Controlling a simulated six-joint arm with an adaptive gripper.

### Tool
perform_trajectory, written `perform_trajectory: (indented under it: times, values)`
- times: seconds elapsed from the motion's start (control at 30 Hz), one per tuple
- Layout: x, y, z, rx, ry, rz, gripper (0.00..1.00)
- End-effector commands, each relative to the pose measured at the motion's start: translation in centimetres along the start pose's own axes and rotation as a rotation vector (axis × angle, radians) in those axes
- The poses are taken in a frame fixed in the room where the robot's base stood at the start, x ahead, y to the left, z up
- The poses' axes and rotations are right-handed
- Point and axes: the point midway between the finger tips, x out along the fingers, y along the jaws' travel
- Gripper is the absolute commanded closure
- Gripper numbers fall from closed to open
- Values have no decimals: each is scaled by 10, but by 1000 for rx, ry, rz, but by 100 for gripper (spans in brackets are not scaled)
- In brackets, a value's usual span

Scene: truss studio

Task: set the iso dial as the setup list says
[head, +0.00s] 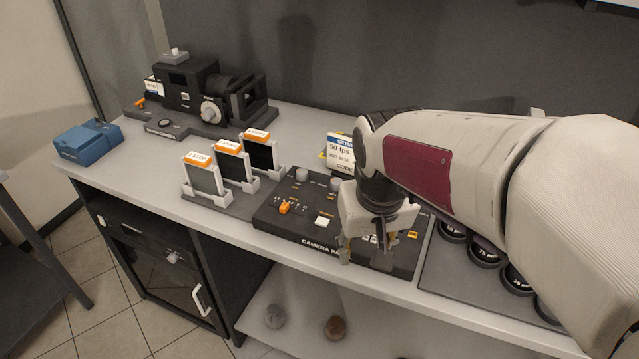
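The black camera panel (290,226) lies at the front of the bench, with an orange slider, a white button and grey knobs (303,175) on it. Its small labels are too small to read, so I cannot tell which knob is the iso dial. The setup list (341,150) stands behind the panel; "50 fps" and "CODE" are readable, but my arm covers its right part. My gripper (366,247) points down over the front right half of the panel. Its fingers look apart, but whether something is between them is hidden.
A camera (190,88) on a dark base stands at the back left. A blue box (88,143) is at the far left. Several orange-labelled filters stand in a rack (233,207) left of the panel. Several round lenses lie on a grey mat (440,272) at right.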

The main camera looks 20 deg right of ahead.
Motion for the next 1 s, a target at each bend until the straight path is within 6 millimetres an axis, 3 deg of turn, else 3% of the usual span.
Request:
perform_trajectory:
  times: [0.2,0.47,0.67,1.0]
  values:
    - [2,4,0,13,-6,3,61]
    - [23,23,-4,74,-68,12,61]
    - [43,41,-28,142,-96,-3,61]
    - [77,74,-88,148,-78,-60,61]
